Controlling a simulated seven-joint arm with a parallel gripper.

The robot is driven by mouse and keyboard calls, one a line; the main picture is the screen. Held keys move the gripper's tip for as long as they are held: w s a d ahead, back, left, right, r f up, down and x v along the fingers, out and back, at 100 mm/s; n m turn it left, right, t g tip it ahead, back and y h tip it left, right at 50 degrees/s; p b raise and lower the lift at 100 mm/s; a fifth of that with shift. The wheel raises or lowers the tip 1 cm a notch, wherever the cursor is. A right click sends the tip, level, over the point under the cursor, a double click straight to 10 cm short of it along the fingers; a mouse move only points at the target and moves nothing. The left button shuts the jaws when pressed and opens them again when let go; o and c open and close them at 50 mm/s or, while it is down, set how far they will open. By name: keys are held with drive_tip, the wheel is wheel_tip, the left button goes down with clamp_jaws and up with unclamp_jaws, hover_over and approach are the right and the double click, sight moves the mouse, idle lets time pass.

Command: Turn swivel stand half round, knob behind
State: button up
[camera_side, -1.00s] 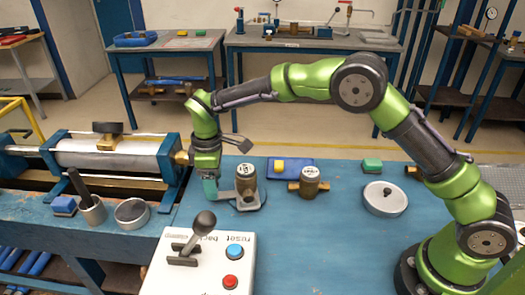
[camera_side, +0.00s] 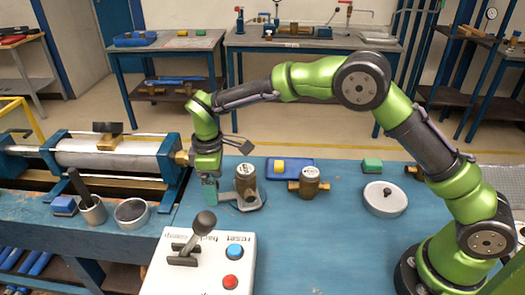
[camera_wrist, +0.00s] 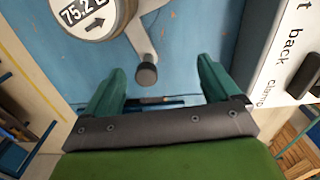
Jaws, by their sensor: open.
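In the wrist view a grey arm of the stand ends in a dark round knob (camera_wrist: 146,74). My gripper (camera_side: 210,190) is just left of the stand, fingers pointing down. In the wrist view its open green fingers (camera_wrist: 162,68) have the knob between their tips, nearer the left finger, with gaps on both sides.
The control box (camera_side: 205,262) with lever and buttons stands in front. The clamp bench (camera_side: 110,160) with cups is left.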

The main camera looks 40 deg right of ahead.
wheel_tip(320, 180, up, 6)
drive_tip(key=shift+f, duration=0.25)
idle(0.4)
drive_tip(key=shift+w+d+r, duration=0.15)
drive_tip(key=shift+w+r, duration=0.05)
drive_tip(key=shift+w, duration=0.15)
drive_tip(key=n, duration=0.1)
drive_tip(key=r+n, duration=0.1)
drive_tip(key=shift+w+d+n, duration=0.15)
drive_tip(key=shift+w+n, duration=0.25)
drive_tip(key=n, duration=0.2)
drive_tip(key=r+n, duration=0.1)
drive_tip(key=n, duration=0.1)
drive_tip(key=shift+w, duration=0.1)
drive_tip(key=shift+f, duration=2.8)
drive_tip(key=shift+f, duration=0.25)
